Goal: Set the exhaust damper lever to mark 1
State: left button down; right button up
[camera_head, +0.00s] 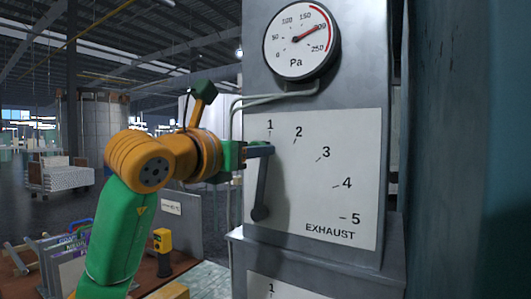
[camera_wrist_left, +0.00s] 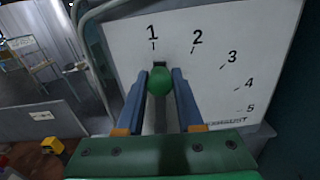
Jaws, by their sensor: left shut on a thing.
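The exhaust damper lever (camera_head: 261,190) is a dark bar on the white scale plate (camera_head: 340,210) marked 1 to 5 and EXHAUST. Its round pivot is at the lower left of the plate, and the bar stands nearly upright, its upper end just below mark 1 (camera_head: 269,126). My left gripper (camera_head: 268,150) is at that upper end. In the left wrist view, its two blue fingers (camera_wrist_left: 160,92) are shut on the lever's green knob (camera_wrist_left: 159,80). The exact gap between lever and mark is hard to judge because the gripper hides the tip. My right gripper is out of view.
A round Pa gauge (camera_head: 301,40) sits above the plate, with a thin pipe (camera_head: 275,97) running below it. A second plate (camera_head: 300,288) lies lower on the cabinet. A bench with a yellow device (camera_head: 162,241) stands at the lower left.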

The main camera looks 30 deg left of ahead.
pick_arm(q)
jog(key=shift+a+r+n, duration=0.25)
jog(key=shift+a+n, duration=0.2)
jog(key=shift+n, duration=0.05)
jog(key=c, duration=0.5)
grip_release()
jog(key=shift+c, duration=0.2)
jog(key=shift+w+a+f, duration=0.1)
jog(key=shift+w+f, duration=0.05)
jog(key=s+b, duration=0.3)
jog(key=s, duration=0.4)
jog(key=shift+s+a, duration=0.1)
jog(key=shift+a, duration=0.05)
